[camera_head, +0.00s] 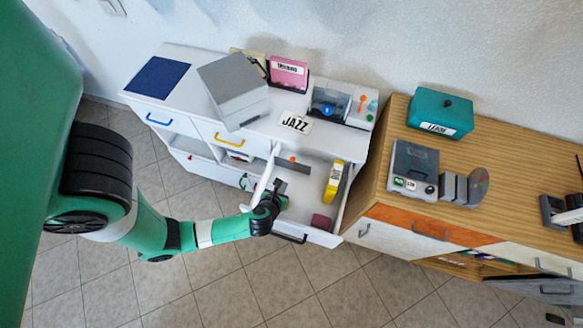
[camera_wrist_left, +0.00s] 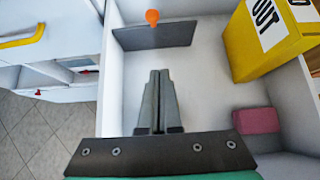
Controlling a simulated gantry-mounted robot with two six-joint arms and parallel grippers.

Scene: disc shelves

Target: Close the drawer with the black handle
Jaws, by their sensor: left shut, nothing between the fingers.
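The drawer with the black handle (camera_head: 322,236) is pulled open from the white cabinet, and I look down into it. Its black handle (camera_head: 290,238) is on the front panel. My left gripper (camera_head: 278,187) is shut and empty, over the drawer's interior near its left side. In the left wrist view the closed fingers (camera_wrist_left: 158,90) point into the drawer; I cannot tell whether they touch it. The drawer holds a yellow box (camera_head: 333,183), a pink block (camera_head: 321,221) and a grey divider (camera_head: 293,165). My right gripper is not in view.
Drawers with yellow (camera_head: 229,140) and blue (camera_head: 159,120) handles are to the left. A wooden cabinet (camera_head: 390,150) stands right. Tiled floor in front is clear.

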